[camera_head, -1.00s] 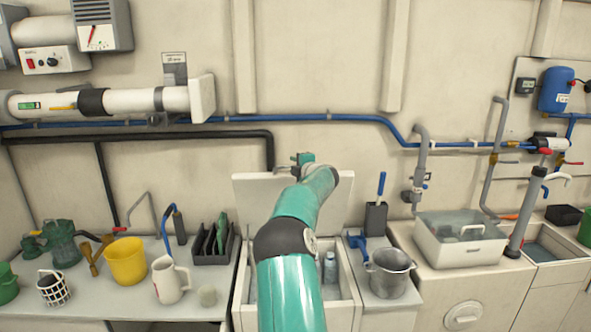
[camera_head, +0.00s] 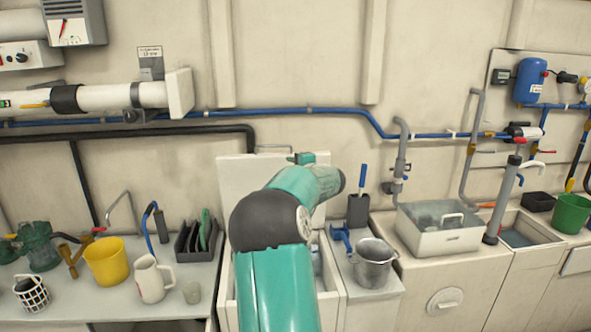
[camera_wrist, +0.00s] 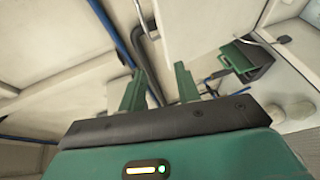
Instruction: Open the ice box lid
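The ice box lid (camera_head: 238,182) is a white panel raised steeply behind the box, near the wall. A thin metal handle (camera_head: 272,149) shows at its top edge. The ice box (camera_head: 330,308) is open below it, with part of its inside visible past my arm. My gripper (camera_wrist: 160,82) has its two green fingers apart, with nothing held between them.
A black rack (camera_head: 196,238), white jug (camera_head: 152,279) and yellow bucket (camera_head: 106,262) stand left of the box. A metal pot (camera_head: 373,266) and a black holder (camera_head: 358,210) stand close on its right. Blue and black pipes run along the wall behind.

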